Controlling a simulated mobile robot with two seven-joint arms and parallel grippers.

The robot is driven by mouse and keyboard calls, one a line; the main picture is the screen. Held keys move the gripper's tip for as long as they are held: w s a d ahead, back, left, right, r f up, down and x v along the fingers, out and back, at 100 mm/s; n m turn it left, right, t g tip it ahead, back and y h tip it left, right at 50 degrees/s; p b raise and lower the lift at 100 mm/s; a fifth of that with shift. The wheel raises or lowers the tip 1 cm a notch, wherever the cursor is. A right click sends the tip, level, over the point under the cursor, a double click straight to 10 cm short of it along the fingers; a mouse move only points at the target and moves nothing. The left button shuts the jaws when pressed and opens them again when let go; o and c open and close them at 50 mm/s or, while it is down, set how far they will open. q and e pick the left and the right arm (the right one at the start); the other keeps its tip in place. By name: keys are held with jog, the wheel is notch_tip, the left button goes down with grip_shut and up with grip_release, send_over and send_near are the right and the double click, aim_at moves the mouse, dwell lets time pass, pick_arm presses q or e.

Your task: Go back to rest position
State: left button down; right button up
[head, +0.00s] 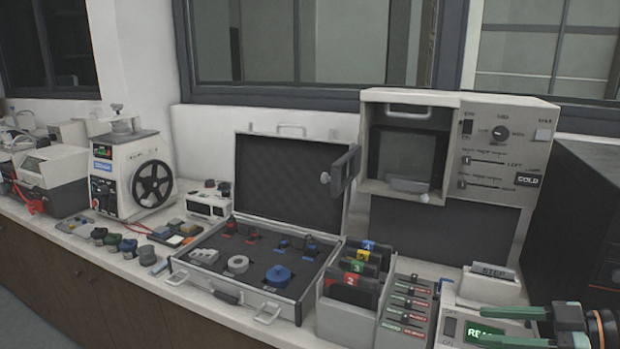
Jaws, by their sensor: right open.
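My right gripper (500,327) is at the lower right corner of the head view, with its green fingers pointing left. The fingers are apart and nothing shows held between them. They are in front of a pale device with a lit green display (486,332), partly covering it. I cannot tell whether they touch it. My left gripper is not in view.
An open case (178,267) with round parts stands mid-counter. A card holder (345,318) and a rack of labelled items (408,305) stand left of my gripper. A dark cabinet (585,215) is at right.

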jog(key=s+a+f+m+t+h, duration=0.1)
jog(key=s+f+m+t+h, duration=0.2)
jog(key=f, duration=0.7)
jog(key=s+a+f+m+t+h, duration=0.1)
jog(key=s+f+m+t+h, duration=0.3)
jog(key=f, duration=0.6)
jog(key=s+a+f+m+g+h, duration=0.1)
jog(key=s+a+f+m+g, duration=0.1)
jog(key=s+a+f, duration=0.3)
jog(key=s+a+f+m+g+h, duration=0.1)
jog(key=s+a+f+g, duration=0.3)
jog(key=a+f, duration=0.4)
jog(key=shift+s+a+f+m, duration=0.3)
jog(key=shift+s+a+m, duration=0.25)
jog(key=shift+a, duration=0.55)
